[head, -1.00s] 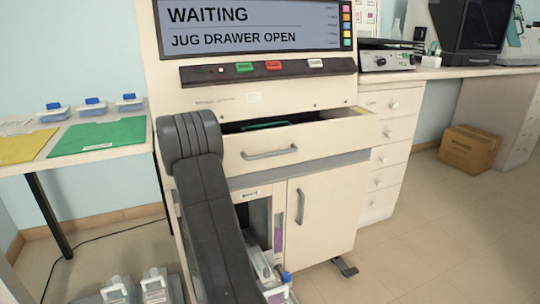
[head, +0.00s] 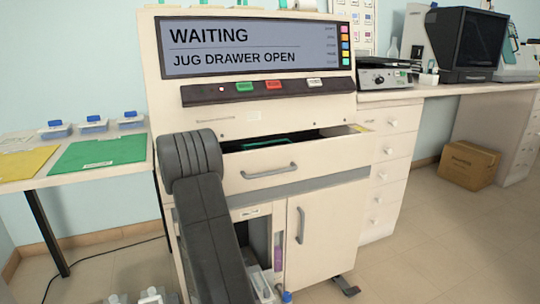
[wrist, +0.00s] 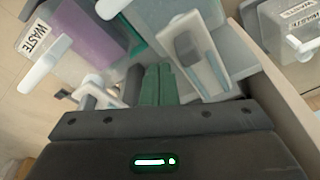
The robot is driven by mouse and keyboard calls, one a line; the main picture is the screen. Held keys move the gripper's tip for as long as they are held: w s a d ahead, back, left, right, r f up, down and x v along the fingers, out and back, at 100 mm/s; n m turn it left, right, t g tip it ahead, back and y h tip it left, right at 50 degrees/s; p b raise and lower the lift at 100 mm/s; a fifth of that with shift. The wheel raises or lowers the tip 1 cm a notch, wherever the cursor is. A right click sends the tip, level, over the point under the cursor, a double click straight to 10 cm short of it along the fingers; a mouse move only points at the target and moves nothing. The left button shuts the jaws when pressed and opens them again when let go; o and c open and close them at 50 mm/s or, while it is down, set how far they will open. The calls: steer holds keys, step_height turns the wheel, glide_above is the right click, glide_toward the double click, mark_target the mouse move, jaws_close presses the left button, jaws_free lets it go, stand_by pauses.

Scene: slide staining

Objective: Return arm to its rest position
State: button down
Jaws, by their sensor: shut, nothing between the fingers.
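My arm (head: 209,230) shows in the head view in front of the staining machine (head: 330,230), with its elbow raised near the drawer and its lower part running down out of the picture. My gripper (wrist: 157,72) shows in the wrist view, its fingers together and empty, pointing down among jugs. A jug with purple liquid (wrist: 82,30) and a WASTE label is on the left. In the head view the gripper is out of sight.
The machine's top drawer (head: 270,171) stands open; its screen (head: 255,46) reads WAITING, JUG DRAWER OPEN. Another WASTE jug (wrist: 294,25) is at right in the wrist view. A side table (head: 30,188) stands left. A cardboard box (head: 468,165) is on the floor at right.

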step_height(320, 180, up, 7)
steer(key=p, duration=0.5)
steer(key=f+b, duration=0.2)
steer(key=f, duration=0.1)
steer(key=f+b, duration=0.5)
steer(key=f, duration=0.1)
steer(key=shift+w+d+b, duration=0.25)
steer(key=shift+d+b, duration=0.05)
steer(key=shift+d, duration=0.05)
steer(key=shift+w+d, duration=0.35)
steer(key=shift+w, duration=0.5)
steer(key=shift+w+d, duration=0.3)
steer(key=shift+w, duration=0.55)
steer(key=shift+w+d, duration=0.35)
steer(key=shift+w, duration=0.5)
